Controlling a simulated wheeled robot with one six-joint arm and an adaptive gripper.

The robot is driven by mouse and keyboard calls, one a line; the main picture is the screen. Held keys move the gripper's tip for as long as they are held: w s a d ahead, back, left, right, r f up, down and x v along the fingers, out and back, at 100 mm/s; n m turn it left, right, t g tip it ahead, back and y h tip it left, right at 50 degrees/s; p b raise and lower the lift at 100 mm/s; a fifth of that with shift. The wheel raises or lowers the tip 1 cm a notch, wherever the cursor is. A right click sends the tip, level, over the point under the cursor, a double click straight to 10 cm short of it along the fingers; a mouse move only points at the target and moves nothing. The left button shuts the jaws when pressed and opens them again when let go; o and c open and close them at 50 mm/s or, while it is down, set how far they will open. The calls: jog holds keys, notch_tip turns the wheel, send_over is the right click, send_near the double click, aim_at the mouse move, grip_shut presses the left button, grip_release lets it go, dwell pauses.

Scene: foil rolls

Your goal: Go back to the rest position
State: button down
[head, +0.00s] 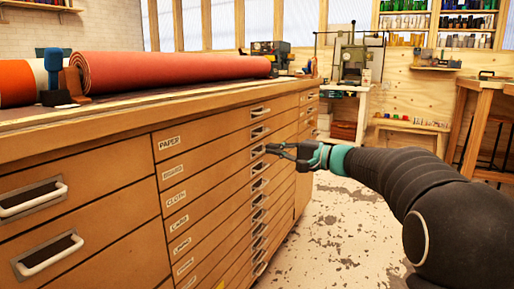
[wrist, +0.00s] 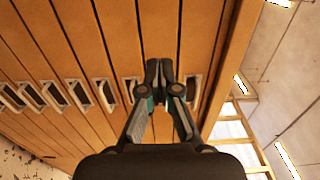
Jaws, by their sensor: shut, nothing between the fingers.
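My gripper (head: 272,149) is in front of the wooden drawer cabinet (head: 140,200), beside its column of handles. Its fingers point left toward the drawer fronts. In the wrist view my gripper (wrist: 160,68) is shut and empty, with the fingertips together. The drawer fronts (wrist: 100,30) and several recessed handles (wrist: 105,95) lie behind the fingertips. I cannot tell whether the fingertips touch the cabinet. The visible drawers look closed, with labels such as PAPER, BOARD and CLOTH.
A press (head: 352,60) stands on a bench at the back. A wooden table (head: 487,85) is at the right. The worn pale floor (head: 335,235) is clear between cabinet and arm.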

jog(key=s+d+f+g+h+p, duration=0.1)
jog(key=s+d+f+g+h, duration=0.2)
jog(key=s+f, duration=0.45)
jog(key=s+d+f+g+h+p, duration=0.1)
jog(key=s+d+f+h, duration=0.4)
jog(key=f, duration=0.4)
jog(key=s+d+n+h+p, duration=0.2)
jog(key=s+d+h, duration=0.1)
jog(key=s, duration=0.7)
jog(key=s+d+n+h+p, duration=0.15)
jog(key=s+d+h, duration=0.25)
jog(key=s, duration=0.5)
jog(key=s+d+r+n+t+h+p, duration=0.1)
jog(key=s+r+t+p, duration=0.1)
jog(key=s+r+p, duration=0.3)
jog(key=shift+s+r, duration=0.8)
jog(key=shift+s, duration=0.6)
